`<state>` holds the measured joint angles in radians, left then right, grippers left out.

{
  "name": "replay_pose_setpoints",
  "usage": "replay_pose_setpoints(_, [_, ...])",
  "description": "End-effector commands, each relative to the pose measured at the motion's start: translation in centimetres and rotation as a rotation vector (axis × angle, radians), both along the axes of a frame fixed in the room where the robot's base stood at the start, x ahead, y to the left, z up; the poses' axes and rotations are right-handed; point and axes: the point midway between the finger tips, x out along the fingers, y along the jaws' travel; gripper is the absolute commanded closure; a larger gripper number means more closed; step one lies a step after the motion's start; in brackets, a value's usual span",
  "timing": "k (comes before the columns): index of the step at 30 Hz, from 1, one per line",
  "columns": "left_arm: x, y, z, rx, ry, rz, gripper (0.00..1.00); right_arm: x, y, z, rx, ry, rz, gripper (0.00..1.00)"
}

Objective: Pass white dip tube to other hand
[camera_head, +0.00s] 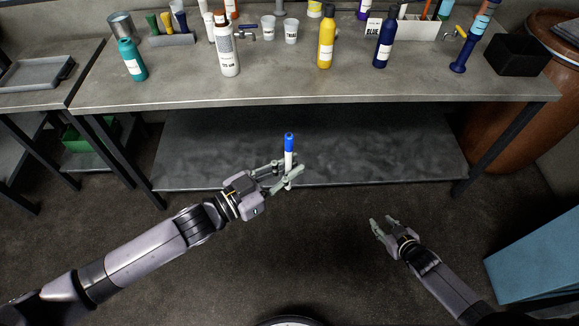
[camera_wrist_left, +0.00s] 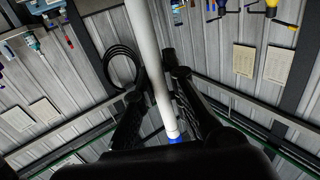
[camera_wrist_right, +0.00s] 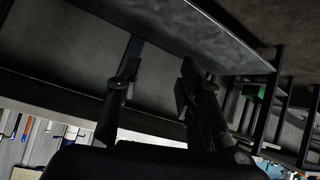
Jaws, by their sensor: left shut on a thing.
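The white dip tube (camera_head: 288,160) with a blue end stands about upright in the head view, in front of the bench. My left gripper (camera_head: 281,174) is shut on it, fingers on both sides of its white lower part. In the left wrist view the white tube (camera_wrist_left: 148,60) runs between the fingers from the top edge to a blue end near the palm. My right gripper (camera_head: 378,226) is lower and to the right of the tube, clear of it. Its fingers are apart and empty in the right wrist view (camera_wrist_right: 157,80).
The bench (camera_head: 270,88) carries a teal bottle (camera_head: 132,60), a white bottle (camera_head: 227,52), a yellow bottle (camera_head: 326,40), a dark blue bottle (camera_head: 384,42) and a black bin (camera_head: 516,55). A lower shelf (camera_head: 390,150) lies behind the grippers. The space between both grippers is free.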

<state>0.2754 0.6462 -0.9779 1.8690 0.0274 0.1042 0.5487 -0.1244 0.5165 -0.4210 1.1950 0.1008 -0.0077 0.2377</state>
Motion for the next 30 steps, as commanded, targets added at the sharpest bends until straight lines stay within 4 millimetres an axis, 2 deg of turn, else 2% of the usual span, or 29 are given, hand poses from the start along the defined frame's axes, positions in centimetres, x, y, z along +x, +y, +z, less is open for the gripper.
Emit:
replay_pose_setpoints(1, [0.0, 0.0, 0.0, 0.000, 0.000, 0.000, 1.00, -1.9, -0.1, -2.3, -0.009, 0.052, -0.027, 0.65])
replay_pose_setpoints(6, [0.0, 0.0, 0.0, 0.000, 0.000, 0.000, 1.00, -8.6, -0.1, -8.8, -0.049, 0.221, -0.089, 0.65])
replay_pose_setpoints(11, [0.0, 0.0, 0.0, 0.000, 0.000, 0.000, 1.00, -15.8, 1.0, -13.8, -0.073, 0.381, -0.128, 0.65])
replay_pose_setpoints(15, [0.0, 0.0, 0.0, 0.000, 0.000, 0.000, 1.00, -22.5, 2.7, -17.2, -0.084, 0.522, -0.146, 0.65])
replay_pose_setpoints(21, [0.0, 0.0, 0.0, 0.000, 0.000, 0.000, 1.00, -30.9, 5.5, -20.0, -0.087, 0.695, -0.154, 0.65])
replay_pose_setpoints(24, [0.0, 0.0, 0.0, 0.000, 0.000, 0.000, 1.00, -33.9, 6.7, -20.7, -0.088, 0.754, -0.151, 0.65])
replay_pose_setpoints(27, [0.0, 0.0, 0.0, 0.000, 0.000, 0.000, 1.00, -35.9, 7.4, -21.0, -0.088, 0.792, -0.149, 0.65])
replay_pose_setpoints(30, [0.0, 0.0, 0.0, 0.000, 0.000, 0.000, 1.00, -36.8, 7.9, -21.2, -0.086, 0.811, -0.148, 0.65])
